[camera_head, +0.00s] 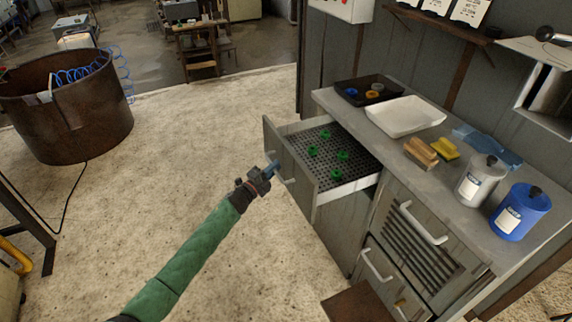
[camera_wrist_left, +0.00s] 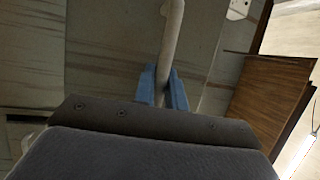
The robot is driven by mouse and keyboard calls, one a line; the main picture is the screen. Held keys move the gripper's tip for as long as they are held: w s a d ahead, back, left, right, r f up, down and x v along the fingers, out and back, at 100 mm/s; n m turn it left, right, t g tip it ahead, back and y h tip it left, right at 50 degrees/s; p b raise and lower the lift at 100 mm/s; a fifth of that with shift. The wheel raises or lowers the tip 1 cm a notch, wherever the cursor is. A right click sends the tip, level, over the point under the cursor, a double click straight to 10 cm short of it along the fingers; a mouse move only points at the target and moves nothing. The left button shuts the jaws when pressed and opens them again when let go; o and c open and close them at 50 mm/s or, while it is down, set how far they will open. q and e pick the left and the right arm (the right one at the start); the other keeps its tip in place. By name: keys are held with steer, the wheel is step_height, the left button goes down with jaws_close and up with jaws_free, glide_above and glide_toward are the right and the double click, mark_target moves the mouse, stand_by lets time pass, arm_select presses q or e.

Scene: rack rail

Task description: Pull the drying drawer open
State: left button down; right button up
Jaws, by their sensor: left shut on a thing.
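The drying drawer (camera_head: 291,165) stands pulled out from the grey cabinet. Inside it is a dark perforated tray (camera_head: 325,149) with several green pieces (camera_head: 313,152) on it. My left gripper (camera_head: 272,171) is at the drawer's front, shut on its handle (camera_head: 288,181). In the left wrist view the pale handle bar (camera_wrist_left: 173,40) runs between the blue fingers of my left gripper (camera_wrist_left: 162,88). The fingers hide part of the handle. My right gripper is not in view.
On the counter (camera_head: 398,152) stand a black tray (camera_head: 350,91), a white tray (camera_head: 405,117), a yellow sponge (camera_head: 445,150), a grey canister (camera_head: 478,181) and a blue canister (camera_head: 521,212). A rusty drum (camera_head: 70,115) stands at left. The floor before the drawer is clear.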

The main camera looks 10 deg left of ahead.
arm_select(q)
steer(key=shift+s+a+f, duration=0.1)
steer(key=shift+s+a, duration=0.35)
steer(key=shift+a, duration=0.1)
steer(key=c, duration=1.5)
jaws_free()
steer(key=shift+o, duration=0.2)
